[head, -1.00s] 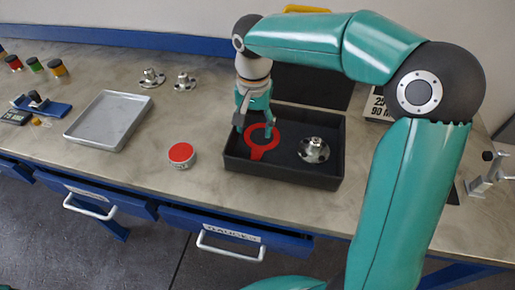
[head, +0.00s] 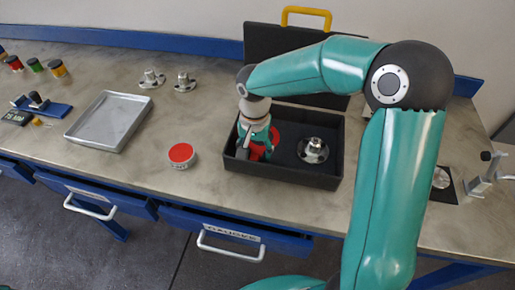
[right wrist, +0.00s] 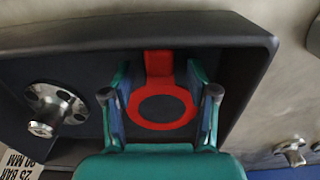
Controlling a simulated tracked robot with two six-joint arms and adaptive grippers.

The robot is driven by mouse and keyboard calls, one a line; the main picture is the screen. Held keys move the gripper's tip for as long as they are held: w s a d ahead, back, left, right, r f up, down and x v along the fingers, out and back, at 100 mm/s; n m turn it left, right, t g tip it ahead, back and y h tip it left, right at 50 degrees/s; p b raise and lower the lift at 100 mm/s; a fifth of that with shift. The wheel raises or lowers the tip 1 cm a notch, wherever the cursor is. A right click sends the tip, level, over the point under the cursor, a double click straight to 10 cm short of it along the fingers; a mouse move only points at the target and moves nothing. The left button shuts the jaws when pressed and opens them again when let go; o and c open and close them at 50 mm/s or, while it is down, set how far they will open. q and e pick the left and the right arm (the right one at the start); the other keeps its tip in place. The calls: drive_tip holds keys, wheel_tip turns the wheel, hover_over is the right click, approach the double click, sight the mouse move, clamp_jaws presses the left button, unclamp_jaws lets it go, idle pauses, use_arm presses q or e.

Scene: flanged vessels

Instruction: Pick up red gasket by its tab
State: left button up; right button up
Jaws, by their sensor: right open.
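The red gasket (head: 277,133) lies flat in the black case (head: 290,178). My right gripper (head: 255,154) is over the gasket's left front part and hides much of it in the head view. In the right wrist view the whole ring of the gasket (right wrist: 134,107) shows, with its tab (right wrist: 158,64) pointing to the top of the picture. The open fingers of my right gripper (right wrist: 159,78) stand on either side of the tab's base, with nothing gripped. I cannot tell how far the fingertips are above the case floor. My left gripper is out of view.
A metal flange (head: 313,150) sits in the case, right of the gasket. The case's lid (head: 270,42) stands open behind, with a yellow handle. A red-topped tin (head: 181,155) and an empty metal tray (head: 108,121) are to the left. Bare bench lies between tin and tray.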

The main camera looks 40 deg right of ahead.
drive_tip(key=c, duration=1.1)
drive_tip(key=shift+o, duration=0.2)
drive_tip(key=shift+r, duration=0.15)
